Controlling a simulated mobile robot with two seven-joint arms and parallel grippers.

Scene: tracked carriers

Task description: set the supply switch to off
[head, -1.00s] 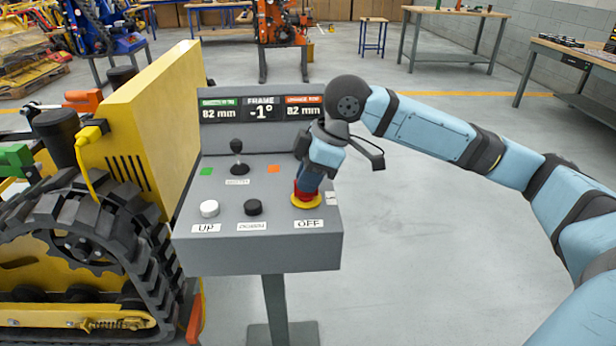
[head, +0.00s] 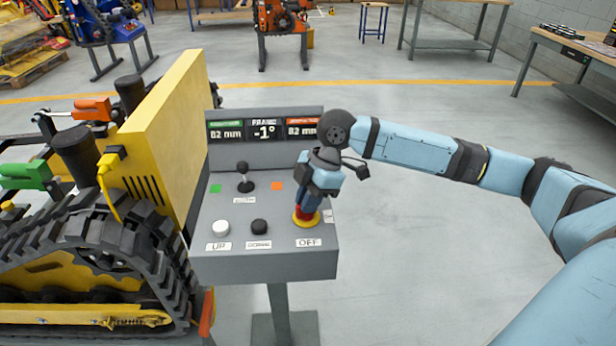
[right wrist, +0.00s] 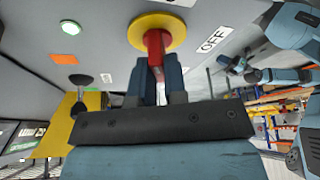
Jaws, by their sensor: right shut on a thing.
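The supply switch (head: 306,219) is a red knob on a round yellow base, at the right front of a grey sloped console (head: 230,266). A white OFF label (head: 308,242) lies in front of it. My right gripper (head: 307,204) comes down on the knob from above and is shut on it. In the right wrist view the red knob (right wrist: 154,44) sits between the dark fingers (right wrist: 158,76), with the yellow base beyond and the OFF label (right wrist: 214,40) beside it. The fingers hide part of the knob, and I cannot tell which way it is turned. My left gripper is not in view.
A white button (head: 221,228), a black button (head: 259,227) and a black joystick (head: 244,178) are on the same panel. A yellow tracked machine (head: 150,150) is close on the left. The floor right of the console is clear.

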